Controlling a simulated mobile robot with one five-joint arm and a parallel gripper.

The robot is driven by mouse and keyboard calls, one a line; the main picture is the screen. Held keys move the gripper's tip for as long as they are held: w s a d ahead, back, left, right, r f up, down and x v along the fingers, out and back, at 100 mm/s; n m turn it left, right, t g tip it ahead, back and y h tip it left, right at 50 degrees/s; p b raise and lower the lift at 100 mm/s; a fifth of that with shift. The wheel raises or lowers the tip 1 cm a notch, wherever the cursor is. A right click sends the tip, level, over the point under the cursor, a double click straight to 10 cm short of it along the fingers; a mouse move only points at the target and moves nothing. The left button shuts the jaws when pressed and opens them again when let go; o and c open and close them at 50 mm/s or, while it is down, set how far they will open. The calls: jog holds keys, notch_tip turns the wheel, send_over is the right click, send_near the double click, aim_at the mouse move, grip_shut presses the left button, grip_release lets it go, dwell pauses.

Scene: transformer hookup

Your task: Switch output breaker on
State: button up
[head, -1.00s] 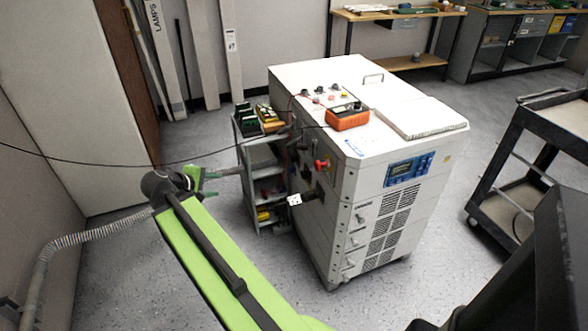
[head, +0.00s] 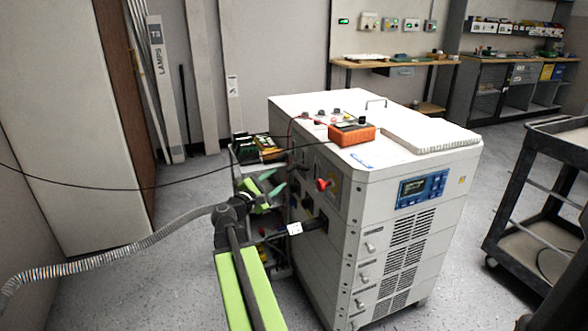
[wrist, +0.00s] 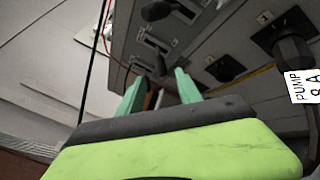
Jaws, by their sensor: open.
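The white transformer cabinet (head: 410,260) stands in the middle of the head view, with a blue display panel (head: 423,187) on its front. Its left side panel (wrist: 205,38) carries several dark switch-like fittings; I cannot tell which is the output breaker. One dark handle (wrist: 157,66) shows just beyond my fingertips in the wrist view. My gripper (head: 274,183) is open and empty, just left of this side panel, its green fingers (wrist: 156,82) pointing at it. I cannot tell whether they touch anything. A red knob (head: 322,184) sits near the panel's front edge.
A dark plug with a white tag (wrist: 303,85) reading "PUMP" sits right of my fingers. An orange meter (head: 351,134) with leads lies on the cabinet top. A shelf cart (head: 262,150) stands behind my gripper. A dark cart (head: 540,205) stands at right.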

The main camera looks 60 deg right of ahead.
aim_at(292, 169)
jog(key=d, duration=1.1)
jog(key=shift+s+d, duration=0.15)
jog(key=c, duration=0.9)
jog(key=shift+s, duration=0.1)
